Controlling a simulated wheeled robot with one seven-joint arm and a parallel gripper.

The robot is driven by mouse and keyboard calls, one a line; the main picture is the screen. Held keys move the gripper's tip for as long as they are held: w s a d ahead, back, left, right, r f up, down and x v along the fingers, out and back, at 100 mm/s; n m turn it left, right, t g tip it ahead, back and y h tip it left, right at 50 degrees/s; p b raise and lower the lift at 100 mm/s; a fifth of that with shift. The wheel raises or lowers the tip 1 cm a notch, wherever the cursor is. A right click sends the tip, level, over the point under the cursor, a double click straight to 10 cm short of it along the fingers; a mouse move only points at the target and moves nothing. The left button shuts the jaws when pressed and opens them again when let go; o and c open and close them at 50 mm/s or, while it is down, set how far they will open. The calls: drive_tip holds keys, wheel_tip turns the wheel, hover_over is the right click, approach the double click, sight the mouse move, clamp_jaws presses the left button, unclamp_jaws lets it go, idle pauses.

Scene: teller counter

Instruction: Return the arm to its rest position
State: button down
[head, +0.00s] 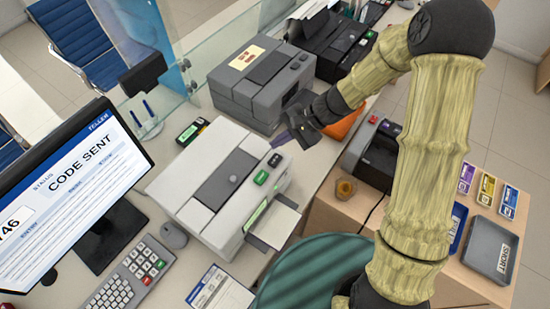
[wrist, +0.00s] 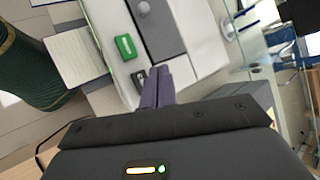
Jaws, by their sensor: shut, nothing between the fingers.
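My arm (head: 430,150) reaches in from the right of the head view and bends down toward the counter. My gripper (head: 284,138) is above the right back end of the white machine (head: 190,215), near its green and black buttons. In the wrist view my gripper (wrist: 157,87) has its two purple-grey fingers together, with nothing between them. The green button (wrist: 125,46) and the black button show just beyond the fingertips. I cannot tell the exact height of the fingertips above the machine.
A grey machine (head: 262,85) stands behind the white one, with a dark printer (head: 330,45) farther back. A monitor (head: 65,195) reading "CODE SENT" and a keypad (head: 128,284) are at left. A glass screen (head: 230,45) edges the counter. Trays (head: 490,250) lie at right.

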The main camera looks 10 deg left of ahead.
idle(0.3)
drive_tip(key=s+d+r+n+t+h, duration=0.1)
drive_tip(key=s+d+r+t+h, duration=0.1)
drive_tip(key=d, duration=0.6)
drive_tip(key=s+d+r+n+t+h, duration=0.1)
drive_tip(key=s+d+r+n+h, duration=0.1)
drive_tip(key=d, duration=0.6)
drive_tip(key=s+d+r+n+t+h, duration=0.2)
drive_tip(key=s+d+r+h, duration=0.1)
drive_tip(key=d, duration=0.5)
wheel_tip(320, 180, up, 2)
drive_tip(key=shift+s+d+r+t+h, duration=0.1)
drive_tip(key=shift+s+d+t+h, duration=0.2)
drive_tip(key=shift+h, duration=0.5)
